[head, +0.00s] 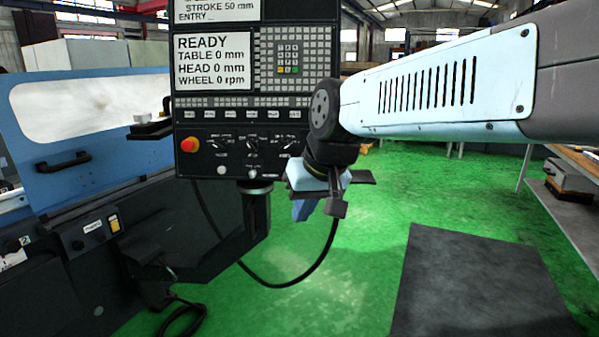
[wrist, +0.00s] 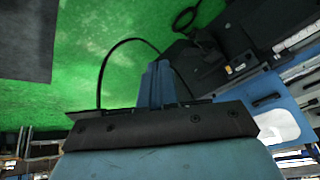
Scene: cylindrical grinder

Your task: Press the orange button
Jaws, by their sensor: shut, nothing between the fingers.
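The control panel (head: 215,130) faces me in the head view, left of my arm. A round red-orange button (head: 189,145) stands out at its lower left. I cannot tell which is the task's orange button. My gripper (head: 304,210) hangs below and right of the panel, apart from all of these. Its blue fingers (wrist: 157,82) are together and empty.
The blue grinder door (head: 120,150) with its dark handle is on the left. A black cable (head: 300,278) loops below the panel. A dark mat (head: 475,280) lies on the green floor, and a workbench (head: 575,190) stands at the right. Open floor lies between.

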